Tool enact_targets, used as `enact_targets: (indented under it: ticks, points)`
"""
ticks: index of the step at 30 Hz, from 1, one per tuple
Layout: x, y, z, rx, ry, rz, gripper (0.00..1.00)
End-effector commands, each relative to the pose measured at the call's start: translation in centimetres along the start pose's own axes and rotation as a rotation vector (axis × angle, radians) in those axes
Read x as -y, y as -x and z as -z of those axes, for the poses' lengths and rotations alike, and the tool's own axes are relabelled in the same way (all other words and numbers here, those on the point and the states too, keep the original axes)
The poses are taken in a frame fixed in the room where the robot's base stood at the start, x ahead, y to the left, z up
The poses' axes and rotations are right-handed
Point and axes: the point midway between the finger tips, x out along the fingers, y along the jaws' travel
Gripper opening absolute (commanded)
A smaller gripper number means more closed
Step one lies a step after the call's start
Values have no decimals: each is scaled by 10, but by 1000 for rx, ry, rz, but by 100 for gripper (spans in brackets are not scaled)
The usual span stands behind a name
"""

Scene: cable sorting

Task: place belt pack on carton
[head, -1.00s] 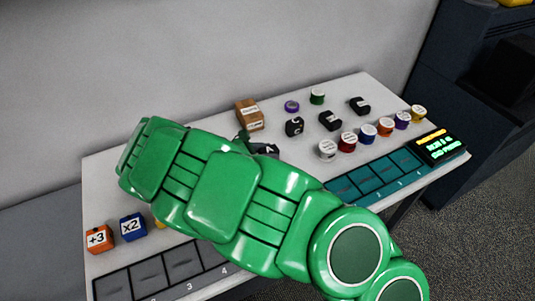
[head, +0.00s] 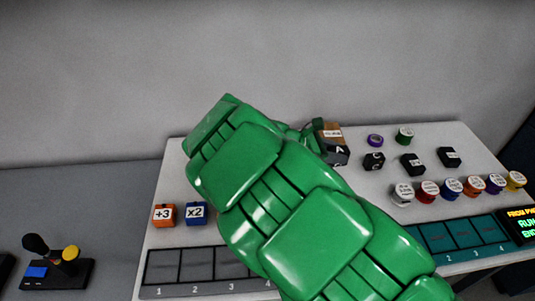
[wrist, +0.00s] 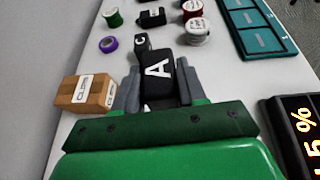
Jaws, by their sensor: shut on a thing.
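The black belt pack (wrist: 157,78) marked with a white A is between the fingers of my gripper (wrist: 160,86), which is shut on it in the wrist view. In the head view the belt pack (head: 338,154) shows at the end of my green arm, in front of the carton (head: 333,130) and overlapping it. The carton, a small brown box with a white label, stands on the white table; in the wrist view the carton (wrist: 84,93) is just left of my left finger. My arm hides most of the gripper in the head view.
Other black packs (head: 412,163), a purple ring (head: 375,140), a green spool (head: 404,135) and several labelled spools (head: 452,187) stand to the right. Orange (head: 164,214) and blue (head: 196,212) cubes are left of my arm, behind grey numbered slots (head: 197,266).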

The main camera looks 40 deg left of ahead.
Motion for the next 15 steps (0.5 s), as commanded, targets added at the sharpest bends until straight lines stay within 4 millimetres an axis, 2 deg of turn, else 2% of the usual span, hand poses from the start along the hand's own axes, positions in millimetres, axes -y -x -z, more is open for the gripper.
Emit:
enact_targets:
  ticks: [6, 11, 15]
  points:
    - [-43, 73, 17, -6, 64, -162, 5]
    - [-67, 132, 32, -7, 116, -282, 5]
    - [-83, 187, 45, -8, 159, -388, 5]
